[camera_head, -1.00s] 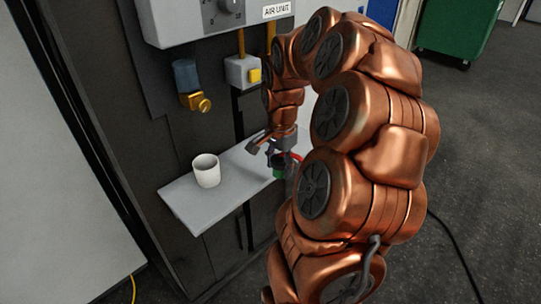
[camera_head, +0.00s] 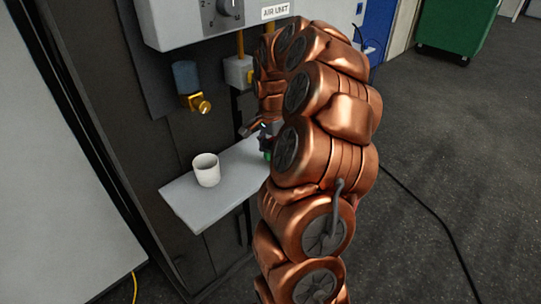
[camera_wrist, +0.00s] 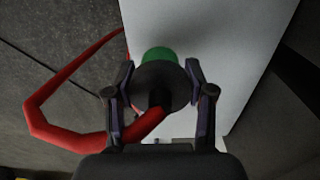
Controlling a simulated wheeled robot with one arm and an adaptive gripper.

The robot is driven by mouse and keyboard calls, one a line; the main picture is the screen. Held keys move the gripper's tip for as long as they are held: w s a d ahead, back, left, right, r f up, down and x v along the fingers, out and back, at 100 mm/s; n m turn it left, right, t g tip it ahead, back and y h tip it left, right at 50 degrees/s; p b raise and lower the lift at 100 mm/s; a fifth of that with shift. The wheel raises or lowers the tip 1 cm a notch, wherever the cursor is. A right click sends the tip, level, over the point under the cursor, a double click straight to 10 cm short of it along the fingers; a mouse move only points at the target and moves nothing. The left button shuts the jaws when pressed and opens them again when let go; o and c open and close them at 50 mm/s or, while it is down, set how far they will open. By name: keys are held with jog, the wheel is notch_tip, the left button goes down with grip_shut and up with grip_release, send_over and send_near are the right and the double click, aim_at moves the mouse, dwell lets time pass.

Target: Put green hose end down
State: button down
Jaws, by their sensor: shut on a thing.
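The green hose end (camera_wrist: 160,55) has a green tip and a dark collar, with a red hose (camera_wrist: 60,138) running from it. My gripper (camera_wrist: 160,88) is shut on the hose end, one finger on each side of the collar in the wrist view. The grey shelf (camera_wrist: 195,25) fills the background behind the green tip; I cannot tell whether they touch. In the head view my gripper (camera_head: 258,130) is at the shelf's right part, mostly hidden by my arm, with a bit of green (camera_head: 267,155) showing below it.
A white cup (camera_head: 206,170) stands on the shelf (camera_head: 195,203), left of my gripper. A brass valve (camera_head: 197,103) and a yellow-button box (camera_head: 240,72) are on the wall above. The shelf's front left is clear. A black cable (camera_head: 430,205) lies on the floor at right.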

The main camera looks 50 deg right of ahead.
aim_at(270, 156)
jog(key=shift+f, duration=1.5)
jog(key=shift+c, duration=2)
grip_release()
notch_tip(270, 156, up, 11)
jog(key=shift+r+b, duration=0.15)
jog(key=shift+b, duration=0.25)
jog(key=shift+s+r, duration=0.1)
jog(key=shift+r, duration=0.3)
jog(key=shift+a, duration=0.15)
